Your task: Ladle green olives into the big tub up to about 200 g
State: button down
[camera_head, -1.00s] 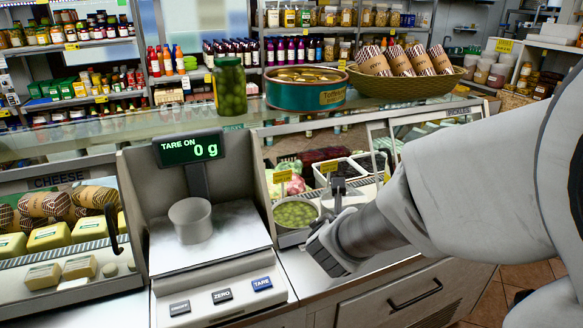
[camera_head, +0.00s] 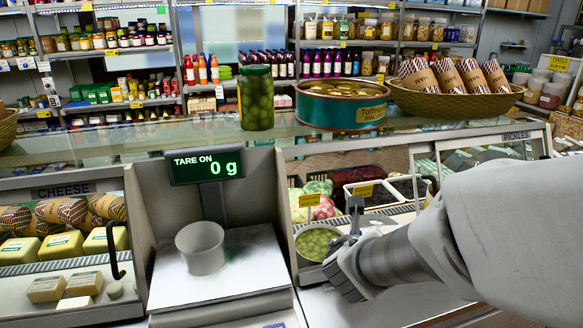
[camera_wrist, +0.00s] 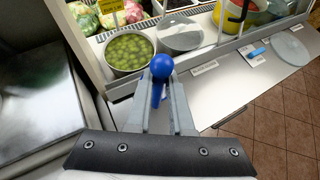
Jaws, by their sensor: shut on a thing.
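The green olives (camera_head: 317,243) fill a round metal container in the counter; they also show in the wrist view (camera_wrist: 129,50). The big tub (camera_head: 202,250), plain grey, stands upright on the scale plate. The scale display (camera_head: 205,166) reads "TARE ON 0 g". My gripper (camera_wrist: 160,108) is shut on a blue handle (camera_wrist: 161,68) with a rounded end, seemingly the ladle's. The ladle's bowl is hidden, so I cannot tell what is in it. In the head view my gripper (camera_head: 352,235) is just right of the olive container, apart from the tub.
A glass shelf above the counter holds an olive jar (camera_head: 256,98), a round tin (camera_head: 342,106) and a basket (camera_head: 452,101). A clear round vessel (camera_wrist: 181,35) sits beside the olives.

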jog(key=shift+w+r+p, duration=0.2)
jog(key=shift+w+p, duration=0.35)
jog(key=shift+p, duration=0.5)
jog(key=w+a+f+p, duration=0.25)
jog(key=w+p, duration=0.35)
jog(key=w, duration=0.7)
notch_tip(320, 180, down, 8)
jog(key=w+b, duration=0.2)
jog(key=b, duration=0.6)
jog(key=shift+w+a+f, duration=0.15)
jog(key=shift+w+a, duration=0.15)
jog(key=shift+a, duration=0.1)
notch_tip(320, 180, up, 8)
jog(key=p, duration=0.5)
jog(key=shift+s, duration=0.1)
